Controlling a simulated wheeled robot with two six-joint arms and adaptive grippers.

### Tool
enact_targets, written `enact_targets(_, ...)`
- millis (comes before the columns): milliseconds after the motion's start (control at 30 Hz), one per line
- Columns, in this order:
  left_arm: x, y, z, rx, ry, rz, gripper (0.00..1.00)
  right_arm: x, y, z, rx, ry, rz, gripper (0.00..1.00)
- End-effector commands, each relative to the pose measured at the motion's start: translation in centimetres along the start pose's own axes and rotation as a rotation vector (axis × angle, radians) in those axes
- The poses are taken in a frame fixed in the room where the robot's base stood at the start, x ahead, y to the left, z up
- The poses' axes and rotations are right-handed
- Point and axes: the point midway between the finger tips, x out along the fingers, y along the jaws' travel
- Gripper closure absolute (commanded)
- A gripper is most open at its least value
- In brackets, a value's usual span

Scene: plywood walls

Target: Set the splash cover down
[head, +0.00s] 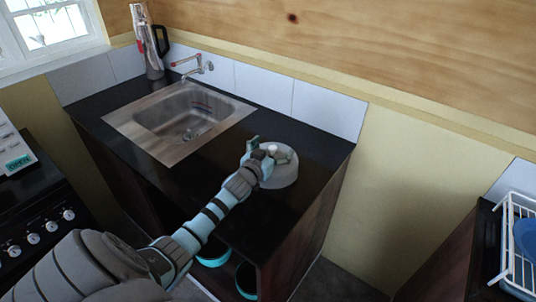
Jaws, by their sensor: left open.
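The splash cover (284,173), a pale grey round dome, sits on the black counter (205,172) to the right of the sink. My left gripper (263,150) is open at the top of the cover, with its fingers around or beside the small knob. I cannot tell whether the fingers touch it. The gripper and wrist hide the cover's left part. My right gripper is not in view.
A metal sink (185,120) with a tap (195,68) is left of the cover. A stove (45,215) is at left, a white dish rack (510,240) at far right. The counter's right edge is close to the cover.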

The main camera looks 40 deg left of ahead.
Motion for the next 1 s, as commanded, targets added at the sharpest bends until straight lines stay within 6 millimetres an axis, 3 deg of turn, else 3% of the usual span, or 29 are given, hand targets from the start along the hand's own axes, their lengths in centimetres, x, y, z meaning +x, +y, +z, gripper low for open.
enact_targets(233, 0.46, 0.03, 0.16, 0.001, -0.002, 0.0, 0.11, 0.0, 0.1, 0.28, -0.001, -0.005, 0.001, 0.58)
enact_targets(767, 0.47, 0.07, 0.24, -0.001, -0.003, 0.0, 0.96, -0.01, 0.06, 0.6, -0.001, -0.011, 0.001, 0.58)
enact_targets(800, 0.47, 0.06, 0.25, -0.001, -0.004, 0.0, 1.0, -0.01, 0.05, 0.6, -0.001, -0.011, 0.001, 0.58)
enact_targets(1000, 0.47, 0.07, 0.23, -0.001, -0.003, 0.0, 1.0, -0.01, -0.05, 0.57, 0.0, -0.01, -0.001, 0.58)
